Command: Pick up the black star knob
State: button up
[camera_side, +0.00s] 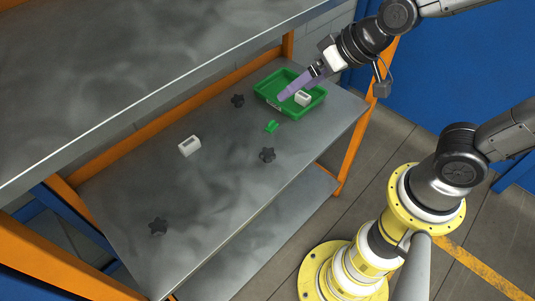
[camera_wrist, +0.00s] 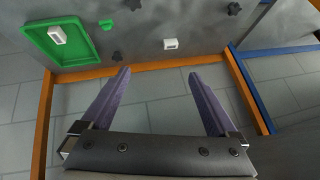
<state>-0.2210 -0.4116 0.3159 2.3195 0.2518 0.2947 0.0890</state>
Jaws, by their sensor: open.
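My gripper (camera_side: 281,97) has purple fingers and hangs above the green tray's area in the side view. In the wrist view its fingers (camera_wrist: 159,73) are spread, with nothing between them.
A green tray (camera_side: 264,99) holds a white block (camera_side: 303,98). A small green piece (camera_side: 271,126) lies beside the tray. Another white block (camera_side: 189,146) lies on the shelf (camera_side: 215,185). An upper shelf (camera_side: 120,70) overhangs at left; orange posts (camera_side: 355,145) frame the rack.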

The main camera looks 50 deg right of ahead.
jog(key=w+a+f+m, duration=0.1)
jog(key=w+a+f, duration=0.35)
jog(key=f, duration=0.25)
jog(key=m+t+h, duration=0.2)
jog(key=t+h, duration=0.2)
send_near(269, 154)
jog(key=w+a, duration=0.1)
jog(key=w+a+f, duration=0.1)
jog(key=w+a, duration=0.1)
jog(key=shift+w+f, duration=0.15)
jog(key=shift+w, duration=0.1)
jog(key=shift+s+d+f+n+t+h, duration=0.55)
jog(key=shift+s+d+f+t, duration=0.2)
jog(key=shift+s+d+t, duration=0.2)
jog(key=shift+s+d+f, duration=0.1)
jog(key=shift+s+d, duration=0.15)
jog(key=shift+s, duration=0.05)
jog(key=shift+d+n+t, duration=0.1)
jog(key=shift+n+t, duration=0.15)
jog(key=shift+t, duration=0.1)
jog(key=shift+w+d+f, duration=0.1)
jog(key=shift+w+d, duration=0.05)
jog(key=shift+w, duration=0.1)
jog(key=shift+x, duration=3.4)
jog(key=c, duration=1.4)
jog(key=shift+c, duration=0.2)
